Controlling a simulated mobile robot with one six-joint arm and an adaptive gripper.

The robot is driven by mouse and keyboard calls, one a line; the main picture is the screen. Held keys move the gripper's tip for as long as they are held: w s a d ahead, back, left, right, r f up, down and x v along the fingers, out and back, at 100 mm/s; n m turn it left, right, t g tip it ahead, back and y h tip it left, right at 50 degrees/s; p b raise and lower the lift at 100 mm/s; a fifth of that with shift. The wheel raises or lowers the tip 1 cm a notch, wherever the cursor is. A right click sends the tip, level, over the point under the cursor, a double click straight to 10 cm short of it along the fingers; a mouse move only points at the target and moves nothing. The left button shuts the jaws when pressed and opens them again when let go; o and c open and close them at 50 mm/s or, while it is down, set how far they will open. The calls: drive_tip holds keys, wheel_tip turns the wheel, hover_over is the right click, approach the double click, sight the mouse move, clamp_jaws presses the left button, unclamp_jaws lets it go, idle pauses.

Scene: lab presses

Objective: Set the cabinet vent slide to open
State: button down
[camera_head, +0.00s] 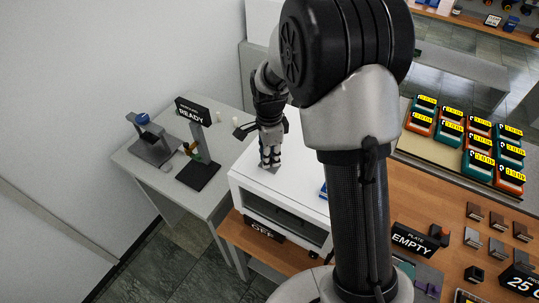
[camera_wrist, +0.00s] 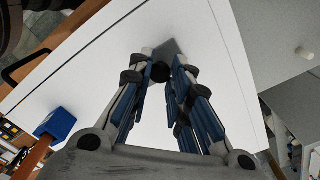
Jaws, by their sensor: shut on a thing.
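The white cabinet (camera_head: 247,183) stands on the wooden bench, and its top also fills much of the wrist view (camera_wrist: 100,75). My gripper (camera_head: 270,162) points down onto the cabinet's top. In the wrist view my gripper (camera_wrist: 162,68) has its fingertips closed around a small dark round knob (camera_wrist: 161,72), which I take to be the vent slide's knob. A grey plate (camera_wrist: 169,46) shows on the top just beyond the knob. The fingers hide part of the slide, and I cannot tell its setting.
An "OFF" sign (camera_head: 263,231) is at the cabinet's front. A blue block (camera_wrist: 58,124) shows near the cabinet's edge. Colored boxes (camera_head: 465,140) and an "EMPTY" sign (camera_head: 412,240) are at the right.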

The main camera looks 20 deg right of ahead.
drive_tip(key=shift+w+d, duration=0.1)
drive_tip(key=w+d, duration=0.3)
drive_tip(key=shift+w+d, duration=0.35)
drive_tip(key=shift+w, duration=0.05)
drive_tip(key=shift+s+a+r, duration=0.1)
drive_tip(key=shift+r, duration=0.05)
drive_tip(key=c, duration=1.5)
unclamp_jaws()
drive_tip(key=shift+o, duration=0.2)
wheel_tip(320, 180, up, 12)
